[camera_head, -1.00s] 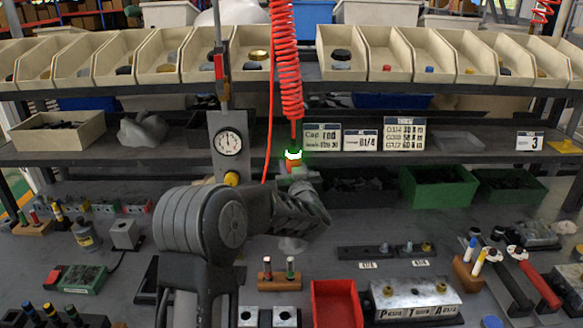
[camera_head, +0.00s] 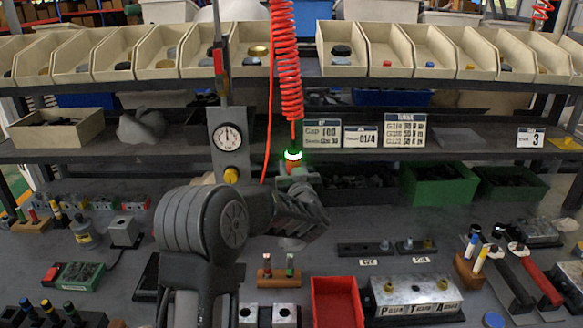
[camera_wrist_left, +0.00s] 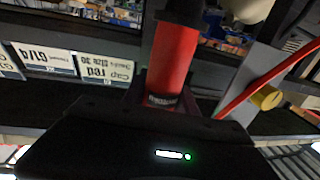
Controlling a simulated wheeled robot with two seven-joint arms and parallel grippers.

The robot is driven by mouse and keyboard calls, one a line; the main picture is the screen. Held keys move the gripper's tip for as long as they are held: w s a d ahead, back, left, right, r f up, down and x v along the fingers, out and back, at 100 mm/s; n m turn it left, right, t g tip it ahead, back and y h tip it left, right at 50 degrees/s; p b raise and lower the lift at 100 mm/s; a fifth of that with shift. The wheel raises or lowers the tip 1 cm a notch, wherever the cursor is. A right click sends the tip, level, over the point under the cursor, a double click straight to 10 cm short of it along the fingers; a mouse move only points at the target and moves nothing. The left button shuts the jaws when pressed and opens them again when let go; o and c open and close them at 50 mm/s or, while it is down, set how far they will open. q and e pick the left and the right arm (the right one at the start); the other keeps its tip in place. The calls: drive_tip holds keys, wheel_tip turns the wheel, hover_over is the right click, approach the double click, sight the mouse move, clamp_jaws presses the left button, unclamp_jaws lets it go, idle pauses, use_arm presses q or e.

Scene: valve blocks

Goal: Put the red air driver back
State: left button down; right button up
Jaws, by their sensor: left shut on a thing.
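The red air driver (camera_head: 292,166) hangs upright at the lower end of the red coiled hose (camera_head: 287,75), in the middle of the head view. A bright green-white ring glows near its top. My left gripper (camera_head: 295,180) is at the driver's body, mostly hidden behind my own wrist. In the left wrist view the driver's red cylinder (camera_wrist_left: 172,65) stands between the jaws, which are shut on it. Its lower end is hidden by the dark gripper body. My right gripper is in neither view.
Left of the driver is a grey panel with a round gauge (camera_head: 228,137) and a yellow knob (camera_head: 231,174). Label cards (camera_head: 362,136) stand on the shelf to the right. Below are a red tray (camera_head: 337,303) and a metal valve block (camera_head: 413,296). A green bin (camera_head: 438,185) sits at right.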

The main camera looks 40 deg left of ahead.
use_arm(q)
wheel_tip(320, 180, down, 8)
drive_tip(key=b, duration=0.6)
drive_tip(key=shift+r, duration=0.15)
idle(2.5)
drive_tip(key=c, duration=1.2)
unclamp_jaws()
drive_tip(key=shift+o, duration=1.4)
drive_tip(key=shift+f, duration=0.25)
drive_tip(key=v, duration=0.4)
drive_tip(key=b+v, duration=0.1)
drive_tip(key=v, duration=0.3)
drive_tip(key=shift+r, duration=0.25)
drive_tip(key=shift+w+r, duration=0.1)
